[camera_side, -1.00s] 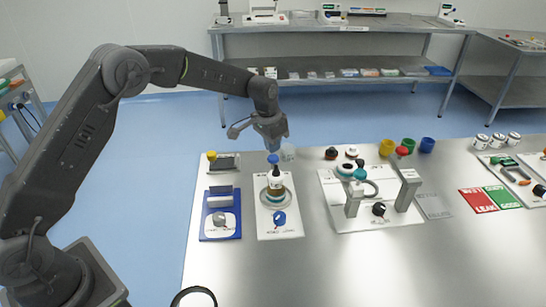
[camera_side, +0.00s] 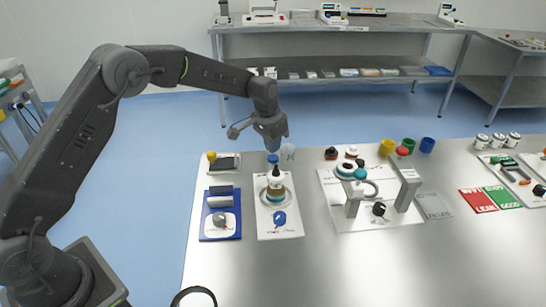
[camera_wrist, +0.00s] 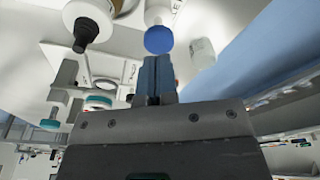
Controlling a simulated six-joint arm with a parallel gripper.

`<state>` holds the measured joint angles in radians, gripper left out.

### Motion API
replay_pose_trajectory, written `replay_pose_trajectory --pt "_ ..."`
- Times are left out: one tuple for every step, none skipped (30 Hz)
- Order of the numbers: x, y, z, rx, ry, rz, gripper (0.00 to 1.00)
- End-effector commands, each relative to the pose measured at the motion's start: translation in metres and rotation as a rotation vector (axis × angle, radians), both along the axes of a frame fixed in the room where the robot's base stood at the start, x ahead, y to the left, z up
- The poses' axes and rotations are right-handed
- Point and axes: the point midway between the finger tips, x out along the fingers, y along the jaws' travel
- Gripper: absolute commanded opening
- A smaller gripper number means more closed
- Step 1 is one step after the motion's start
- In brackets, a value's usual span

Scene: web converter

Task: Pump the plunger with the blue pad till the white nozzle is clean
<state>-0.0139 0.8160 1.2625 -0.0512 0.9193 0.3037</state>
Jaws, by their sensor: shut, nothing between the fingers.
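In the wrist view the blue pad (camera_wrist: 158,40) lies just beyond my fingertips. I cannot make out the white nozzle clearly.
A blue tray (camera_side: 221,232) stands left of the panel, and a yellow knob (camera_side: 211,156) behind it. To the right, a white board (camera_side: 385,222) carries grey uprights. Coloured cups (camera_side: 387,147) stand behind. The front of the steel table is clear.

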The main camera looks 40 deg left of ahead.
Motion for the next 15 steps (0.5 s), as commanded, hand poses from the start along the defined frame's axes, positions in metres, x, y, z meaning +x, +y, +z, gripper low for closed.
replay_pose_trajectory --pt "0.000 0.000 -0.001 0.000 0.000 0.000 0.00" --pt "0.000 0.000 -0.001 0.000 0.000 0.000 0.00" --pt "0.000 0.000 -0.002 0.000 0.000 0.000 0.00" --pt "0.000 0.000 -0.003 0.000 0.000 0.000 0.00" --pt "0.000 0.000 -0.004 0.000 0.000 0.000 0.00" --pt "0.000 0.000 -0.005 0.000 0.000 0.000 0.00" --pt "0.000 0.000 -0.006 0.000 0.000 0.000 0.00" --pt "0.000 0.000 -0.006 0.000 0.000 0.000 0.00" --pt "0.000 0.000 -0.008 0.000 0.000 0.000 0.00" --pt "0.000 0.000 -0.008 0.000 0.000 0.000 0.00" --pt "0.000 0.000 -0.009 0.000 0.000 0.000 0.00" --pt "0.000 0.000 -0.010 0.000 0.000 0.000 0.00" --pt "0.000 0.000 -0.011 0.000 0.001 0.000 0.00" --pt "0.000 0.000 -0.012 0.000 0.001 0.000 0.00" --pt "0.000 0.000 -0.013 -0.001 0.001 0.000 0.00"
